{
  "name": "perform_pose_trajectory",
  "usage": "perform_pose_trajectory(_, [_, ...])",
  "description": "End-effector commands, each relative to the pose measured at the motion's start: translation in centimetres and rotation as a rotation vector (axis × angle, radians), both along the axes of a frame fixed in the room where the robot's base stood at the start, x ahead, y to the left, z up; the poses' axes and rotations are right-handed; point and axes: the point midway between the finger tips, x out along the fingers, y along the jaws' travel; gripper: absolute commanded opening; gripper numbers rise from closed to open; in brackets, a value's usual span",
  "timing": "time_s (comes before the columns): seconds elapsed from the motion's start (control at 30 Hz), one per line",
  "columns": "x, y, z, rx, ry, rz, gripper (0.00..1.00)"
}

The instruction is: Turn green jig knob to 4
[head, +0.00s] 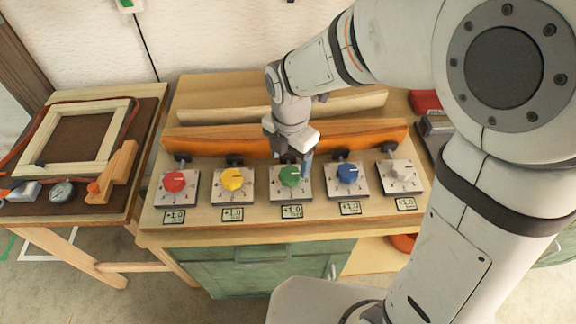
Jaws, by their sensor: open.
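The green knob (289,177) sits on a square pale dial plate in the middle of a row of coloured knobs on the bench. Its setting is too small to read. A display in front of its plate reads +1.0. My gripper (295,165) is open and points down right at the green knob. The fingers partly cover the knob's back and right side, and I cannot tell whether they touch it.
Red (174,182), yellow (232,179), blue (347,174) and white (401,171) knobs flank it closely. An orange bent lath (215,139) runs behind the row. A side table (150,120) with a wooden frame (75,139) stands left.

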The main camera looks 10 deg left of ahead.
Motion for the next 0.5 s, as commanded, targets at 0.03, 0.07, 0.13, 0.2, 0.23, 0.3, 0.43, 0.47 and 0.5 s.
perform_pose_trajectory(0.03, [0.0,-0.1,-0.9,-0.002,0.004,-0.001,0.68])
perform_pose_trajectory(0.07, [-0.1,-0.1,-1.4,-0.003,0.004,-0.001,0.68])
perform_pose_trajectory(0.13, [-0.1,-0.1,-2.5,-0.002,0.004,-0.002,0.68])
perform_pose_trajectory(0.2, [0.0,-0.1,-3.4,-0.002,0.004,-0.003,0.68])
perform_pose_trajectory(0.23, [0.0,-0.1,-3.7,-0.002,0.002,-0.003,0.68])
perform_pose_trajectory(0.3, [0.0,-0.1,-4.3,-0.001,0.002,-0.003,0.68])
perform_pose_trajectory(0.43, [0.0,-0.1,-4.8,0.0,0.0,-0.004,0.68])
perform_pose_trajectory(0.47, [0.0,-0.1,-4.8,0.001,-0.001,-0.004,0.68])
perform_pose_trajectory(0.5, [0.0,-0.1,-4.9,0.001,-0.001,-0.004,0.68])
